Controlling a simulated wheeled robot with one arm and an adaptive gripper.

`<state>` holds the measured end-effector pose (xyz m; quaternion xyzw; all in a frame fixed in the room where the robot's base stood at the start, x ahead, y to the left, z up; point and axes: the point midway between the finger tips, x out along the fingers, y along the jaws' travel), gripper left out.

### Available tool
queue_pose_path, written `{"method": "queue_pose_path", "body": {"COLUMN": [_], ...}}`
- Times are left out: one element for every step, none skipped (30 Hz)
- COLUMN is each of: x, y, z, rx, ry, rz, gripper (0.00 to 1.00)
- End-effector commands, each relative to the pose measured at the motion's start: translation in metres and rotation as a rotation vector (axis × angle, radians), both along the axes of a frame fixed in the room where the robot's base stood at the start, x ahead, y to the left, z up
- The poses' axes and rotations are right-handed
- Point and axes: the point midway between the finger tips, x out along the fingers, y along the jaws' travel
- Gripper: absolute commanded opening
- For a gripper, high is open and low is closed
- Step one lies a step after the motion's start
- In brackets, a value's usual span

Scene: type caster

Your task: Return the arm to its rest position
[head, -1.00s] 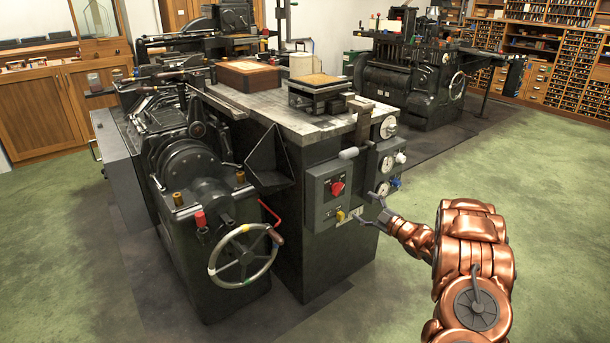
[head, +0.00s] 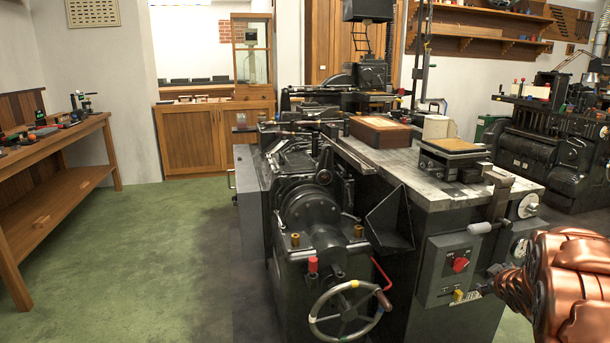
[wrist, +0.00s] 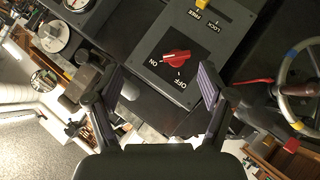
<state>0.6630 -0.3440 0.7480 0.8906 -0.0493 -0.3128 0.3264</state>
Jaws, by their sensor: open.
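My copper-coloured arm shows at the right edge of the head view, in front of the type caster (head: 430,205). My gripper (wrist: 160,85) is open in the wrist view, with its two dark fingers spread apart and nothing between them. Beyond the fingers is the grey control box (wrist: 190,40) with a red knob (wrist: 177,57) marked ON and OFF. The knob's pointer lies toward the ON side. In the head view the fingers are mostly hidden by my arm, near the control box (head: 440,270).
A handwheel (head: 345,310) juts from the caster's front. A wooden workbench (head: 50,190) with tools stands at the left. A wooden cabinet (head: 200,140) is at the back. Another dark machine (head: 545,145) stands at the right. Green floor (head: 150,240) is free between workbench and caster.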

Motion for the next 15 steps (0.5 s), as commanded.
{"method": "queue_pose_path", "body": {"x": [-0.007,-0.014,-0.022,-0.03,-0.037,-0.047,-0.054,-0.063,-0.073,-0.083,-0.092,-0.106,-0.115,-0.125,-0.138], "y": [0.01,0.015,0.022,0.027,0.032,0.04,0.046,0.052,0.062,0.069,0.076,0.086,0.095,0.103,0.114], "z": [0.009,0.01,0.011,0.013,0.016,0.017,0.018,0.02,0.022,0.021,0.021,0.022,0.023,0.022,0.024], "rx": [0.009,0.019,0.033,0.042,0.052,0.068,0.08,0.091,0.108,0.122,0.135,0.155,0.169,0.185,0.203], "ry": [0.022,0.044,0.07,0.091,0.106,0.136,0.153,0.174,0.199,0.223,0.243,0.273,0.293,0.316,0.344], "rz": [-0.029,-0.051,-0.079,-0.101,-0.121,-0.149,-0.168,-0.189,-0.211,-0.231,-0.248,-0.273,-0.287,-0.304,-0.323], "gripper": [0.81,0.81,0.81,0.81,0.81,0.81,0.81,0.81,0.81,0.81,0.81,0.81,0.81,0.81,0.81]}}
